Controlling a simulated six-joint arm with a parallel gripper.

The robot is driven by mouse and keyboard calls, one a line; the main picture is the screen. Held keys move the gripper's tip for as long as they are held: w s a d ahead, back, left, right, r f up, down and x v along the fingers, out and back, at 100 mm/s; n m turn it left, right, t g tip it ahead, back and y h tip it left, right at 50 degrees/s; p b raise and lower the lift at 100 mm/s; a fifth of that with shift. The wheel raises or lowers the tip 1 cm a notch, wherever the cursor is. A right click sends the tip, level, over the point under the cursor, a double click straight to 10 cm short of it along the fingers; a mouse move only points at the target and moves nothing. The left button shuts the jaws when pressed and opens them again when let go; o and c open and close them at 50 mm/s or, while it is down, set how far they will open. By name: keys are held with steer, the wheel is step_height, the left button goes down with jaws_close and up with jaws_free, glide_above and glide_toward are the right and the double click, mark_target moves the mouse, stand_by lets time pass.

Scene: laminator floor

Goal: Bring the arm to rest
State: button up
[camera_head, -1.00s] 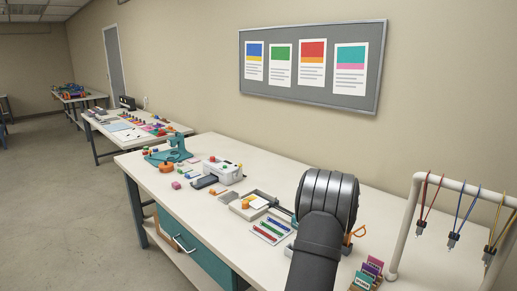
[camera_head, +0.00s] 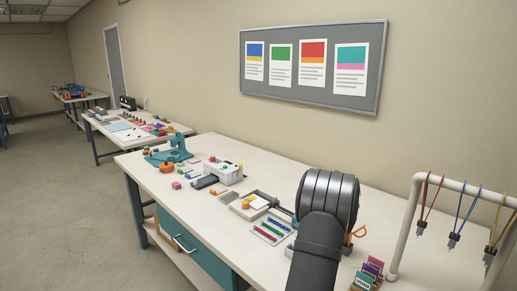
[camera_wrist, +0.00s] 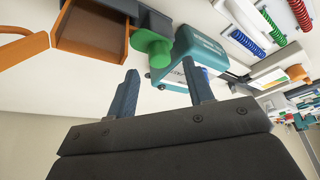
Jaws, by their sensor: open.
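My gripper (camera_wrist: 160,92) shows in the wrist view, with its two dark blue fingers spread apart and nothing between them. Beyond the fingers are a teal and grey machine (camera_wrist: 198,52) with a green round part (camera_wrist: 152,43) beside it, and an orange-brown open tray (camera_wrist: 93,32). In the head view my dark arm stands over the near part of the white workbench (camera_head: 330,178), and my gripper is hidden there.
The bench holds a teal press (camera_head: 175,150), a white machine (camera_head: 223,170), a tray with coloured rods (camera_head: 272,231) and a card box (camera_head: 368,274). A white pipe frame (camera_head: 440,180) with hanging tools stands at the right. A pinboard (camera_head: 300,88) hangs on the wall.

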steer(key=v, duration=1.4)
steer(key=x, duration=1.7)
steer(key=shift+f, duration=0.25)
steer(key=shift+a+r+m, duration=0.1)
steer(key=shift+r+m, duration=0.1)
steer(key=shift+m, duration=0.4)
steer(key=shift+w+a+m+g+h, duration=0.15)
steer(key=shift+m+h, duration=0.35)
steer(key=shift+m, duration=0.65)
steer(key=shift+s+d+m+g+h, duration=0.1)
steer(key=shift+m+h, duration=0.4)
steer(key=shift+m, duration=0.7)
steer(key=shift+w+a+m+g+h, duration=0.15)
steer(key=shift+m+h, duration=0.35)
steer(key=shift+m, duration=0.65)
steer(key=m+g+h, duration=0.1)
steer(key=m, duration=0.3)
steer(key=shift+w+m+g+h, duration=0.15)
steer(key=shift+m+g, duration=0.4)
steer(key=shift+m, duration=0.7)
steer(key=shift+s+m+g+h, duration=0.15)
steer(key=shift+m+g, duration=0.4)
steer(key=shift+m, duration=0.7)
steer(key=shift+w, duration=0.1)
steer(key=shift+o, duration=0.4)
